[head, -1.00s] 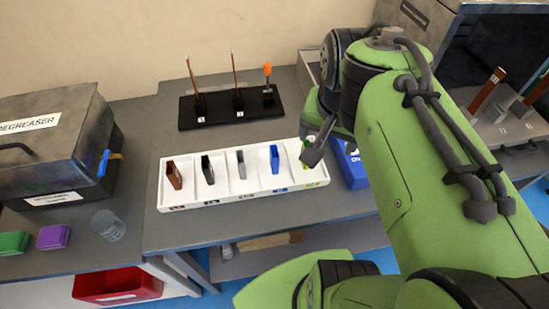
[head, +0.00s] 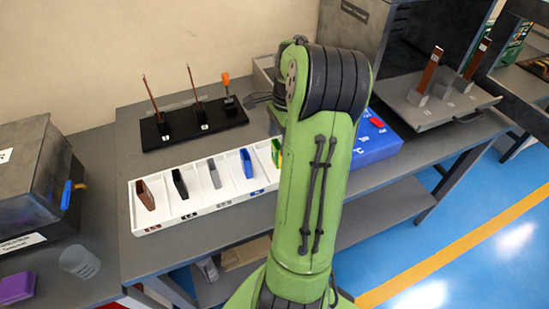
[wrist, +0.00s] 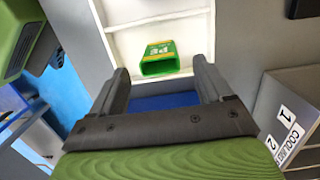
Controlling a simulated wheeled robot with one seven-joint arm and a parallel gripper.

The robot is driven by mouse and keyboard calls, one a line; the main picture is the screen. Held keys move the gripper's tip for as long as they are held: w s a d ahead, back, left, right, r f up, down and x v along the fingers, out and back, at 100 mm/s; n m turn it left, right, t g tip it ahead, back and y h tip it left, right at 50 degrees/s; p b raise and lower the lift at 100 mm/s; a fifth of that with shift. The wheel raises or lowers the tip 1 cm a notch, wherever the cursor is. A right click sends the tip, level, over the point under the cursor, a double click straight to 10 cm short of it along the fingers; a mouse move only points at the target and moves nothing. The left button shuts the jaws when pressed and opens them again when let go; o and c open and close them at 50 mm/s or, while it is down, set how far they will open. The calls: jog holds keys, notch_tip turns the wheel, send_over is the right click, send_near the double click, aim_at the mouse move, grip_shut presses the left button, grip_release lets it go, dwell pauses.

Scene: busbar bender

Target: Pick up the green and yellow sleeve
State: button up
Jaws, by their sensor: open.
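The green and yellow sleeve (wrist: 160,58) sits in a compartment of the white tray (wrist: 190,35) in the wrist view. In the head view only a sliver of the sleeve (head: 277,154) shows beside my arm, in the right end compartment of the tray (head: 162,222). My gripper (wrist: 161,80) is open and empty in the wrist view. Its two fingers stand apart, one to each side of the sleeve in the picture, with the sleeve beyond them. My arm hides the gripper in the head view.
Brown (head: 145,194), black (head: 180,183), grey (head: 214,173) and blue (head: 246,163) sleeves stand in the other compartments. A black stand (head: 195,130) with rods is behind the tray. A blue box (head: 376,147) is right of my arm. A grey machine (head: 350,30) stands behind.

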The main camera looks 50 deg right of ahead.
aim_at(276, 154)
jog(key=f, duration=0.2)
jog(key=f+b, duration=0.1)
jog(key=f, duration=0.1)
jog(key=f+b, duration=0.1)
jog(key=f, duration=0.1)
jog(key=shift+w+a+f, duration=0.25)
jog(key=shift+a, duration=0.15)
jog(key=shift+r, duration=0.1)
jog(key=shift+c, duration=0.3)
jog(key=c, duration=1)
